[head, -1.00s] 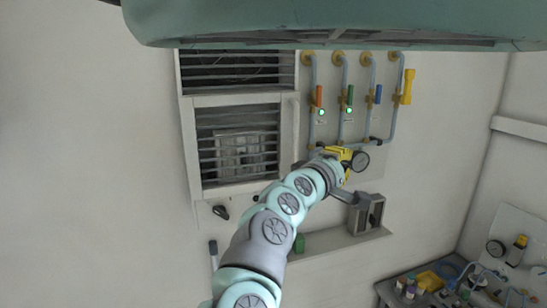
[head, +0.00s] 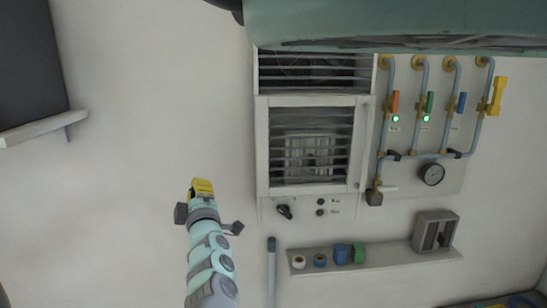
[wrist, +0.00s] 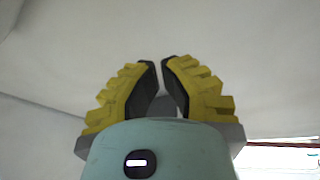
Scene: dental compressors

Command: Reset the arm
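My gripper (head: 202,186) is at the end of my raised arm in the head view, left of the louvred compressor cabinet. It is in front of bare white wall and points up in the picture. In the wrist view its two yellow and black fingers (wrist: 160,64) lean together with only a narrow gap at the tips. Nothing shows between them. The fingers look apart from anything else.
The cabinet (head: 361,120) stands right of my arm. Pipes with coloured valves and a gauge (head: 431,173) are further right. A shelf (head: 390,256) below holds rolls, small blocks and a grey box (head: 435,231). A dark panel (head: 28,65) is upper left.

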